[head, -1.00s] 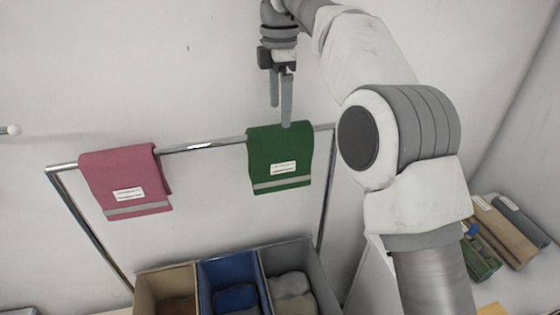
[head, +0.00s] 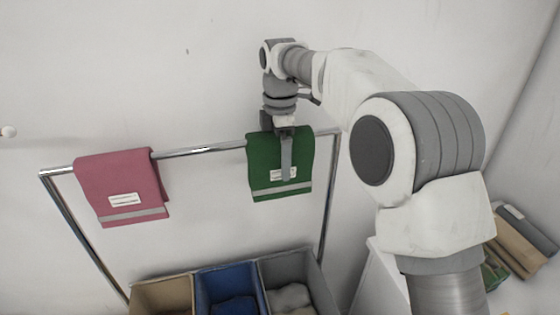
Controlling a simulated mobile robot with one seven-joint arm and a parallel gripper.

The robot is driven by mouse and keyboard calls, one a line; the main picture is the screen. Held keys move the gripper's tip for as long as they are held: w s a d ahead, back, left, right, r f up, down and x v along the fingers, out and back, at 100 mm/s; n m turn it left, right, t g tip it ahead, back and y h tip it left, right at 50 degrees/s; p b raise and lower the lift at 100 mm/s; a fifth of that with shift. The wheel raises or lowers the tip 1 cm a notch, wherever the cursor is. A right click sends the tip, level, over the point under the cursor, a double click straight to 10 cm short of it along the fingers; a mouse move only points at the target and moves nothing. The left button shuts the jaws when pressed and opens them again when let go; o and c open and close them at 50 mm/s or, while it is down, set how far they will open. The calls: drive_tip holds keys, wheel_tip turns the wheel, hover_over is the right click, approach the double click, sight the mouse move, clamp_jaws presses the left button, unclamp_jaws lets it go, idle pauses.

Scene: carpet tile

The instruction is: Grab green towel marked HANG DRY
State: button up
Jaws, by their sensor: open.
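The green towel (head: 263,158) hangs folded over the metal rail, right of the middle of the rail. It has a pale stripe near its lower hem and a white label (head: 276,174), whose text is too small to read. My gripper (head: 286,172) points down at the towel and is open. One finger lies in front of the towel and partly covers the label. The other finger is hidden, apparently behind the towel. A pink towel (head: 121,180) with a similar label hangs on the left part of the rail.
The chrome rail (head: 205,150) stands near the pale wall. Below it are a tan bin (head: 163,280), a blue bin (head: 229,270) and a grey bin (head: 290,256) with folded cloths. Folded items (head: 519,242) lie at the right. The rail between the towels is bare.

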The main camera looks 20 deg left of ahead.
drive_tip(key=shift+f, duration=0.15)
clamp_jaws()
idle(0.4)
drive_tip(key=shift+r, duration=0.2)
